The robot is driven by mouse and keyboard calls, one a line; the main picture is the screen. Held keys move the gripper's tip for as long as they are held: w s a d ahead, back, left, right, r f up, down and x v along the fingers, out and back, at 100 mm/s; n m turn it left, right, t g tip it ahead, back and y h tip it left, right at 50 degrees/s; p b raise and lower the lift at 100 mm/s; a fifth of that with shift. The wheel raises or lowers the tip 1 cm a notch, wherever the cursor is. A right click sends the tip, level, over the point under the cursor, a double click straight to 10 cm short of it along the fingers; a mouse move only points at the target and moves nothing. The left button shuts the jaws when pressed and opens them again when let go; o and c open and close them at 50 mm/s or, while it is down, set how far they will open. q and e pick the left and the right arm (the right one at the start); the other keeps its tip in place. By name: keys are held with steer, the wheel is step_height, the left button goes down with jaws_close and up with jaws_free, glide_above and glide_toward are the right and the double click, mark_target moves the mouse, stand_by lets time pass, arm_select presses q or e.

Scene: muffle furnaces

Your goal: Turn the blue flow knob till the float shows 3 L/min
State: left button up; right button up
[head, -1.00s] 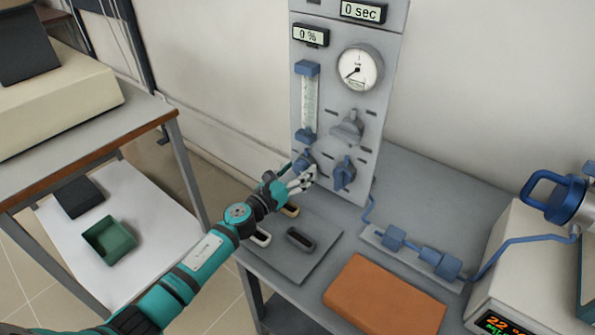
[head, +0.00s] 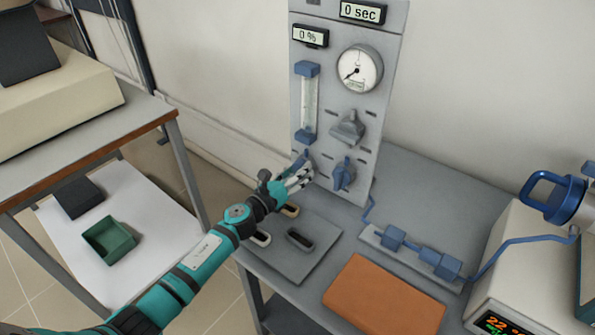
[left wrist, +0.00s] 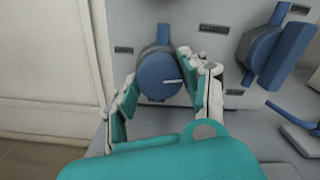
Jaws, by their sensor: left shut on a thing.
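The blue flow knob (head: 302,161) sits low on the grey panel under the flow tube, mostly hidden by my fingers in the head view. In the left wrist view the knob (left wrist: 158,76) shows its round face with a white line pointing right. My left gripper (head: 300,173) is shut on it; in the left wrist view my gripper (left wrist: 160,90) has one finger on each side of the knob. The clear flow tube (head: 310,104) stands above between blue end blocks. Its float is too small to read. My right gripper is not in view.
Another blue knob (head: 344,174) is close on the right, with a grey knob (head: 347,129) and a round gauge (head: 359,69) above it. The displays read 0 % and 0 sec. An orange block (head: 384,295) lies on the bench in front.

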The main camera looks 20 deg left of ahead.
arm_select(q)
steer(key=n, duration=0.4)
steer(key=shift+p, duration=0.3)
steer(key=n+p, duration=0.1)
steer(key=n, duration=0.4)
steer(key=n+p, duration=0.1)
steer(key=n, duration=0.3)
steer(key=shift+n, duration=0.3)
steer(key=shift+n+p, duration=0.5)
steer(key=shift+n, duration=1.1)
steer(key=shift+f+n, duration=0.1)
steer(key=shift+n, duration=0.2)
steer(key=o, duration=1.2)
